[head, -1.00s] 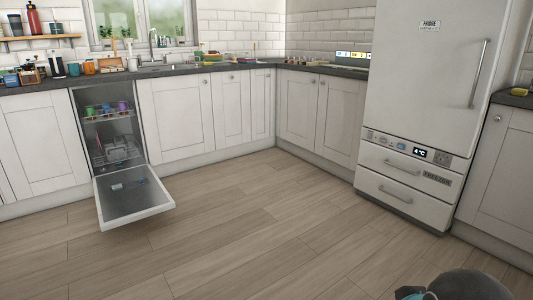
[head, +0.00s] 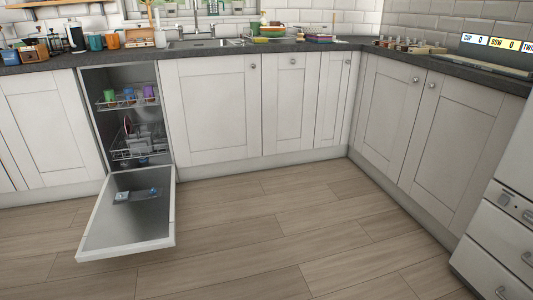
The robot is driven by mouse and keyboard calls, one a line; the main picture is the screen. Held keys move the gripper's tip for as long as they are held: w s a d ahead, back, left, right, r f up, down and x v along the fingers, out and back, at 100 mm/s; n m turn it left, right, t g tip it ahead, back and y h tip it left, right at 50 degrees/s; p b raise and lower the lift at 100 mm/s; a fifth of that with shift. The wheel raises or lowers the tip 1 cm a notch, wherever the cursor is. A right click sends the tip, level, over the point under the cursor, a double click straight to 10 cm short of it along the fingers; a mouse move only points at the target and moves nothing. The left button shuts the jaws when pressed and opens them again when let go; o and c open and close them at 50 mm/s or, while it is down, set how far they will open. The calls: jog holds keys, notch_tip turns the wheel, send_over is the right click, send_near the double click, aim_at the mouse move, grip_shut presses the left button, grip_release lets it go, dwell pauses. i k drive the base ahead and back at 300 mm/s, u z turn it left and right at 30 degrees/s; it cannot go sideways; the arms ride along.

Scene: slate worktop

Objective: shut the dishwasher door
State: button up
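The dishwasher door (head: 105,228) hangs open, folded down low over the floor with its inner side facing up. A small detergent fitting shows on that inner side. The dishwasher (head: 152,133) is built in below the worktop at the left. Its upper rack (head: 122,104) holds green, blue and purple cups. Its lower rack (head: 148,152) holds several dishes. Both racks appear to sit inside the cavity. My gripper is not in view.
White cupboards (head: 213,110) line the wall beside the dishwasher and turn the corner at the right. The wooden floor (head: 300,240) in front is clear. Items stand on the slate worktop (head: 180,53).

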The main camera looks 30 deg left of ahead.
aim_at(144, 221)
jog(key=u, duration=0.35)
jog(key=i, duration=2)
jog(key=u, duration=1.95)
jog(key=i, duration=1.05)
jog(key=u, duration=1)
jog(key=i, duration=0.25)
jog(key=u, duration=0.05)
